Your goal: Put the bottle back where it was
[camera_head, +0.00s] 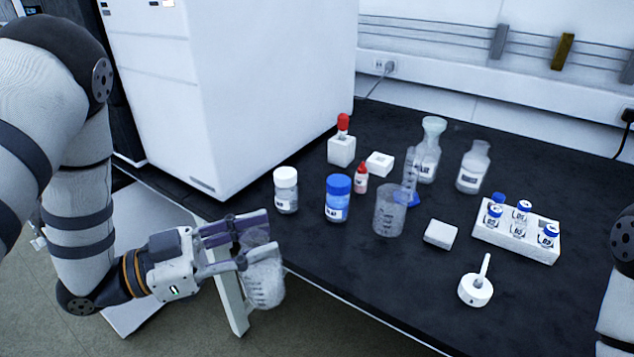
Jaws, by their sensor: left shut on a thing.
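My left gripper (258,240) is shut on a clear, ribbed or graduated bottle (264,284). It holds the bottle in front of the table's front edge, over the floor side.
On the black table (330,265) stand a white-capped jar (286,192), a blue-capped bottle (338,200), a beaker (389,212), flasks (472,168) and a vial rack (515,243). A white cabinet (240,90) stands behind. The front left tabletop is clear.

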